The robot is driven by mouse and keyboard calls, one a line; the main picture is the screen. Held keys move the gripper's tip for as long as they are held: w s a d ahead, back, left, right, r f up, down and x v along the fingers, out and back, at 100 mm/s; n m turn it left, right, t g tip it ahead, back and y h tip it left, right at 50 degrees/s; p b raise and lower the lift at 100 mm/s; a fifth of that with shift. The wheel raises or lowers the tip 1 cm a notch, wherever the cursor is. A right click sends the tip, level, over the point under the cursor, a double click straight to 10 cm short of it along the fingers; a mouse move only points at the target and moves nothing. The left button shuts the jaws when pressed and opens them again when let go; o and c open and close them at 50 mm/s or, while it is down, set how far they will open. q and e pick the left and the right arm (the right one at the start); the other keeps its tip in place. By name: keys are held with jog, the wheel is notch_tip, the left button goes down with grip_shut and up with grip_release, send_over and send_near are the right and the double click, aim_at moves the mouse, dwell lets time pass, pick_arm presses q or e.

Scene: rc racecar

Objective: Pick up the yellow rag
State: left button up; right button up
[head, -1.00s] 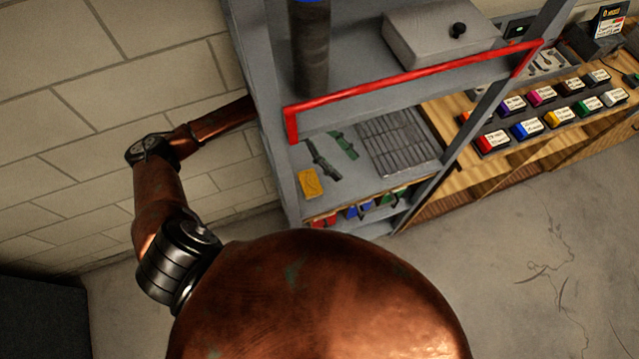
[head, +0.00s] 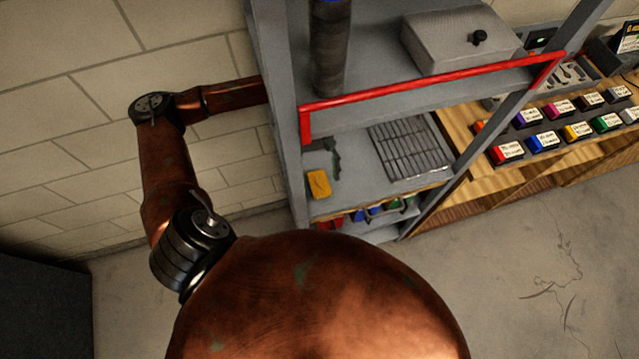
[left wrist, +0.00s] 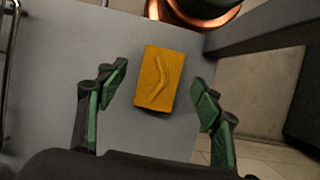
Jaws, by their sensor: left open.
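The yellow rag (head: 318,184) lies flat on the middle shelf (head: 362,172), near its front left corner. In the left wrist view the rag (left wrist: 158,80) sits on the grey shelf surface between and just beyond the two green fingers. My left gripper (left wrist: 160,84) is open and empty, with a finger to each side of the rag and a gap on both sides. In the head view my left gripper (head: 330,155) shows only partly, behind the rag under the upper shelf. The post hides part of my arm. My right gripper is out of view.
A red rail (head: 430,85) edges the upper shelf, above the gripper. A metal rack (head: 410,148) lies right of the rag. A grey box (head: 460,40) and dark cylinder (head: 330,50) stand above. A brick wall (head: 75,110) is at the left.

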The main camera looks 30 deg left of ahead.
aim_at(320, 185)
pick_arm(q)
jog(key=x, duration=0.3)
jog(key=shift+f, duration=0.3)
jog(key=shift+c, duration=0.4)
jog(key=c, duration=1)
